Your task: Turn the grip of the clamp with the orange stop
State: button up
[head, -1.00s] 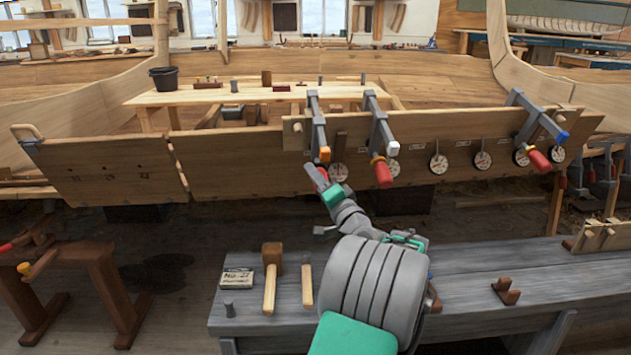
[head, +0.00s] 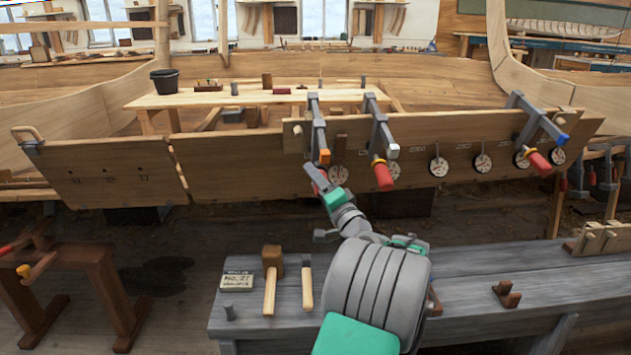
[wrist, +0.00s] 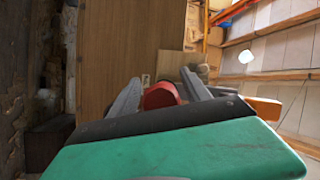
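The clamp with the orange stop (head: 324,157) is the leftmost of three clamps on the hull plank. The stop also shows at the right in the wrist view (wrist: 264,107). Its red grip (wrist: 160,95) lies between the two grey fingers of my gripper (wrist: 161,88), one on each side. I cannot tell whether both fingers press on it. In the head view my gripper (head: 317,179) is at this clamp's lower end and hides most of the grip.
A second clamp with a white stop (head: 392,151) hangs close to the right. A clamp with a blue stop (head: 562,138) is farther right. Round dials line the plank (head: 240,160). A grey bench (head: 460,290) with a mallet (head: 271,275) stands in front.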

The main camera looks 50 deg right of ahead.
jog(key=v, duration=0.8)
dwell(0.4)
